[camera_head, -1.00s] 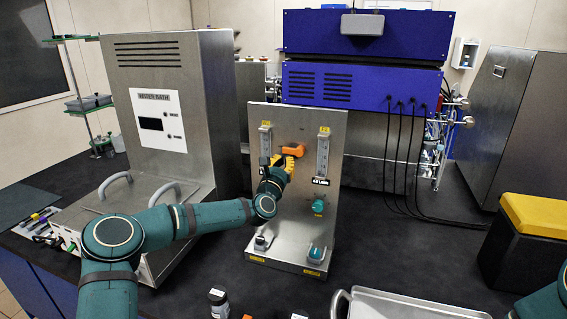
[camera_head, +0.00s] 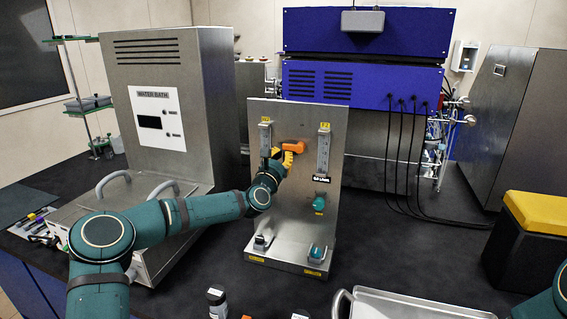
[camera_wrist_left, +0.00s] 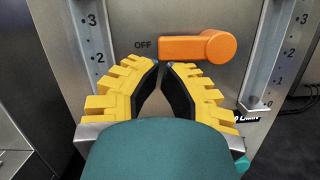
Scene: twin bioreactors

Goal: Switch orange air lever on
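The orange air lever (camera_head: 293,147) is on the upper part of the upright steel panel (camera_head: 285,215). In the left wrist view the lever (camera_wrist_left: 190,48) lies level, its handle pointing left to the word OFF and its round hub at the right. My left gripper (camera_head: 284,158) is just below and in front of the lever. In the left wrist view the yellow fingertips (camera_wrist_left: 160,66) are drawn together under the handle, with nothing seen between them. Whether they touch the lever is unclear. My right gripper is out of view; only part of my right arm shows at the lower right.
Flow gauges (camera_head: 323,152) stand on both sides of the lever. A teal knob (camera_head: 319,204) and a teal fitting (camera_head: 317,252) are lower on the panel. The water bath (camera_head: 215,100) stands to the left. A metal tray (camera_head: 410,305) lies at the front right.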

